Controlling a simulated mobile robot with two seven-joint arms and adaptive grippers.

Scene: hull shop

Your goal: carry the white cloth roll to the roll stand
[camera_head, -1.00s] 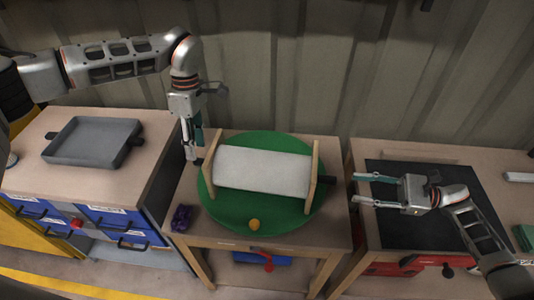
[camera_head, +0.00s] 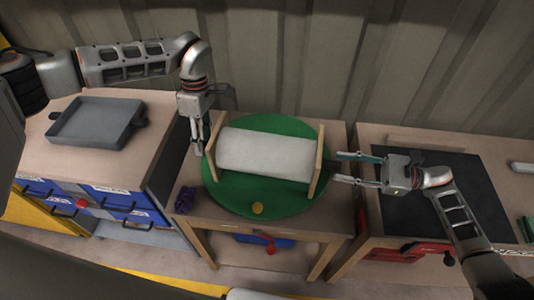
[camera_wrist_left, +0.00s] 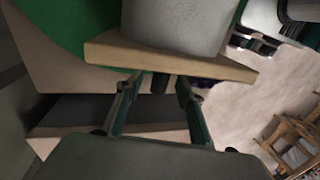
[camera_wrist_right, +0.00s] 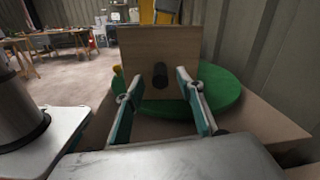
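The white cloth roll (camera_head: 265,155) lies between two upright wooden end boards on a green round disc (camera_head: 235,201). A short dark handle (camera_wrist_right: 160,75) sticks out of its right end board. My left gripper (camera_head: 198,152) is open at the left end board; in the left wrist view its fingers (camera_wrist_left: 157,92) stand either side of a dark stub. My right gripper (camera_head: 338,167) is open at the right end; its fingers (camera_wrist_right: 160,95) point at the handle, one on each side. I cannot make out which thing is the roll stand.
An orange ball (camera_head: 257,208) lies on the disc's front edge. A purple item (camera_head: 185,199) is at the table's left front. A grey tray (camera_head: 95,124) stands on the left bench. A black mat (camera_head: 465,185) covers the right bench. A corrugated wall stands close behind.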

